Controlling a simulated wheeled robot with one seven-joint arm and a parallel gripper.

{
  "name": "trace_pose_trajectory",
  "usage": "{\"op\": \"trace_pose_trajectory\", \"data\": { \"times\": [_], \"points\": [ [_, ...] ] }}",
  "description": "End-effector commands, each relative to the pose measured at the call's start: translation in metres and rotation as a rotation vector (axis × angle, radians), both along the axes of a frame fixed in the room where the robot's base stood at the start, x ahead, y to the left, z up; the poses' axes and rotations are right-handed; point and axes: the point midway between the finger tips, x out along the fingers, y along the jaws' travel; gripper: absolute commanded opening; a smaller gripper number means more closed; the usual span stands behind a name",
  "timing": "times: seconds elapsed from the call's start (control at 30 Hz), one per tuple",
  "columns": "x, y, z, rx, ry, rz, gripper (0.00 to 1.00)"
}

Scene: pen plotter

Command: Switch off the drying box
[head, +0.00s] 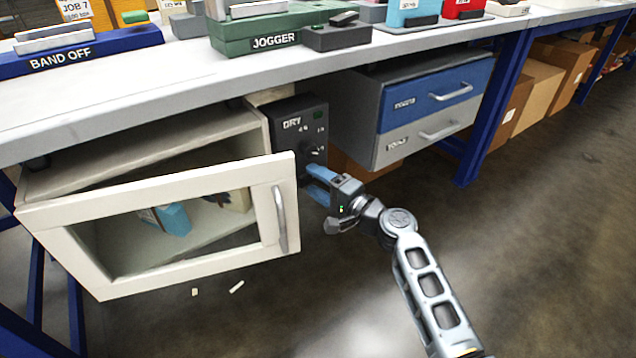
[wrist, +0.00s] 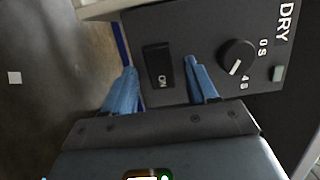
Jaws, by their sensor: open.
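The drying box (head: 150,150) is a cream cabinet under the bench, with a dark control panel (head: 285,112) marked DRY at its right. The panel fills much of the wrist view (wrist: 200,20). There it carries a black rocker switch (wrist: 158,68) marked ON, a round knob (wrist: 237,57) with a white pointer, and a small green lamp (wrist: 278,73). My gripper (head: 318,182) is at the panel's lower part and hides the switch in the head view. In the wrist view its blue fingers (wrist: 161,72) are open and apart, with the switch between them; contact cannot be told.
The box's windowed door (head: 180,185) stands ajar, its handle (head: 280,218) left of my gripper. A drawer unit (head: 385,130) hangs to the right. The bench top (head: 130,90) is above. Small white pieces (head: 237,287) lie on the open floor.

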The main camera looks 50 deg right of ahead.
Motion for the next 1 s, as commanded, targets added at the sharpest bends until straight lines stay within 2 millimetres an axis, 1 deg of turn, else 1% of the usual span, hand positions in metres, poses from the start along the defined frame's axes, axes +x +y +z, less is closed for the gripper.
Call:
{"op": "trace_pose_trajectory", "data": {
  "times": [0.17,0.27,0.5,0.63,0.77,1.0],
  "points": [
    [-0.005,0.0,0.0,0.001,0.001,-0.001,0.57],
    [-0.016,0.001,0.0,0.003,0.002,-0.001,0.57],
    [-0.056,0.003,0.0,0.002,0.002,-0.002,0.57],
    [-0.07,0.004,0.0,0.001,0.001,-0.001,0.57],
    [-0.077,0.004,0.0,0.001,0.0,0.0,0.57],
    [-0.078,0.004,0.0,0.0,0.0,0.0,0.57]
  ]
}}
